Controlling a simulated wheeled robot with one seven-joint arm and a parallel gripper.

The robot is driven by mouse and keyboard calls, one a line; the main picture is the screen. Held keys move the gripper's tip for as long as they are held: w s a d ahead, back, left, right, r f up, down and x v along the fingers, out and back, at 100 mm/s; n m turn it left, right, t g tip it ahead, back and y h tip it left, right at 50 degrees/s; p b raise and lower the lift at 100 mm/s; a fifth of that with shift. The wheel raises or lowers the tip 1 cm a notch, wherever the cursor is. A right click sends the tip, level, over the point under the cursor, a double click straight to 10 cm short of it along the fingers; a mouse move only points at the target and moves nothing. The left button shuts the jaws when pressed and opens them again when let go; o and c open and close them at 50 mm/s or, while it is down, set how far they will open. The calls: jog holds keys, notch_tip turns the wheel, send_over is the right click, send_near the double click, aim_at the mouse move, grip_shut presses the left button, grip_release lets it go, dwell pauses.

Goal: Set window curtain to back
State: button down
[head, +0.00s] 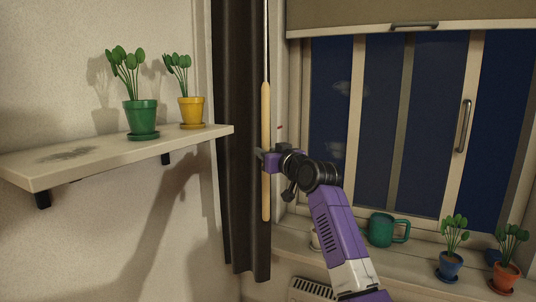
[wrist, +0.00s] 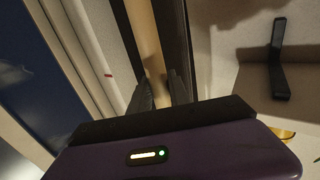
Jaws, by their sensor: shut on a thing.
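A dark window curtain (head: 237,130) hangs bunched at the left side of the window. A long pale wooden wand (head: 265,205) hangs upright in front of its right edge. My gripper (head: 264,160) is at the middle of the wand and shut on it. In the wrist view my gripper (wrist: 162,90) has one dark finger on each side of the wand (wrist: 144,35). Dark curtain cloth also shows beside the wand there. The window (head: 385,120) has pale frames and dark blue panes.
A wall shelf (head: 90,158) with a green pot (head: 141,116) and a yellow pot (head: 191,110) juts out at left. A rolled blind (head: 350,14) hangs above.

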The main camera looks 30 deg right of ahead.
jog(key=c, duration=1.2)
grip_release()
jog(key=shift+a, duration=0.25)
jog(key=shift+c, duration=0.2)
jog(key=shift+w, duration=0.1)
jog(key=shift+d, duration=0.15)
jog(key=s+b, duration=0.1)
jog(key=s, duration=0.6)
jog(key=shift+s+b, duration=0.35)
jog(key=shift+s, duration=0.05)
